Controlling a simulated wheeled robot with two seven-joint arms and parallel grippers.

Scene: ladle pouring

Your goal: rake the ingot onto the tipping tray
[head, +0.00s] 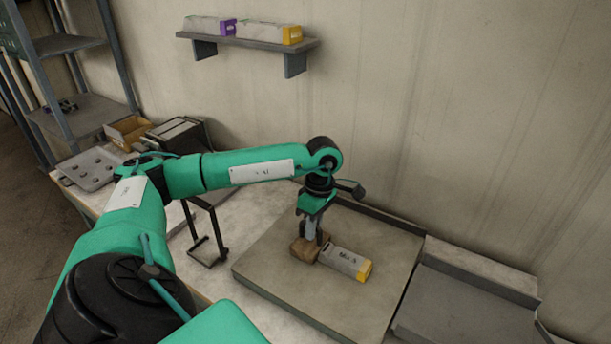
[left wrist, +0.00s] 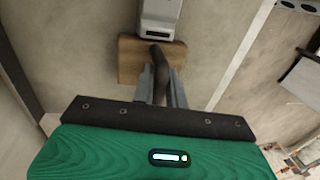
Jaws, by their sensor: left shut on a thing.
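The ingot (head: 347,263) is a grey bar with a yellow far end and a label. It lies flat on a beige slab (head: 268,270); its near end shows in the left wrist view (left wrist: 160,14). A brown wooden block (head: 304,251) with a dark curved handle, seemingly the rake, stands at the ingot's left end, touching or nearly so. My left gripper (head: 312,230) is above the block, shut on the handle (left wrist: 160,62). A grey tray (head: 462,308), seemingly the tipping tray, is to the right of the slab. My right gripper is not in view.
A black wire stand (head: 207,240) is left of the slab. A raised wall (head: 480,268) runs behind the grey tray. A muffin tin (head: 92,168) and boxes (head: 130,130) are at the far left. A wall shelf (head: 250,42) holds more bars.

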